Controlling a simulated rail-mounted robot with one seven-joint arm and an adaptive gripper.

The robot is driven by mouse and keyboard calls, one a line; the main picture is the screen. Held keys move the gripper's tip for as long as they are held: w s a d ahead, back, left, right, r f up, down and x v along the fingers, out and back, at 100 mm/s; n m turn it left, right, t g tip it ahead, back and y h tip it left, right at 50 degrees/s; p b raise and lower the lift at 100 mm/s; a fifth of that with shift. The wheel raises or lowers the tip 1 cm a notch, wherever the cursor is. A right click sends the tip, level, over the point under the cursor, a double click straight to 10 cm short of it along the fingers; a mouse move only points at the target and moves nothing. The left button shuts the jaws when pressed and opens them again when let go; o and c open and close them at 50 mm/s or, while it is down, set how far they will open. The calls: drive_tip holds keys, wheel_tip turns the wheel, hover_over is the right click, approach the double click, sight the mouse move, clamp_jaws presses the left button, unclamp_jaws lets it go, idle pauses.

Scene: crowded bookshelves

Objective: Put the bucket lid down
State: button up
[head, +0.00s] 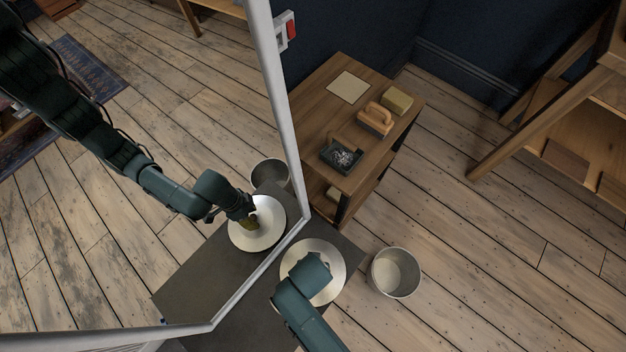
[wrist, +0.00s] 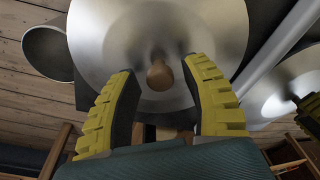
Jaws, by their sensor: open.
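The bucket lid, a round metal disc with a wooden knob, shows in the head view (head: 333,283) over a dark grey slab, partly hidden by my arm. In the wrist view the lid (wrist: 215,30) fills the top middle. Its knob (wrist: 160,76) is between the tips of my gripper's yellow fingers (wrist: 158,66), with gaps at both sides. My gripper is open and not closed on the knob. In the head view my arm hides the gripper. The metal bucket (head: 408,285) stands uncovered on the floor, right of the lid; it also shows in the wrist view (wrist: 42,52).
A white-framed mirror (head: 294,170) stands close left of the lid and reflects my arm, the lid and the bucket. The dark slab (head: 350,258) lies under the lid.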

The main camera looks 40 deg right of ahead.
wheel_tip(320, 180, up, 11)
drive_tip(key=s+a+p, duration=0.1)
drive_tip(key=p, duration=0.4)
drive_tip(key=shift+r, duration=0.15)
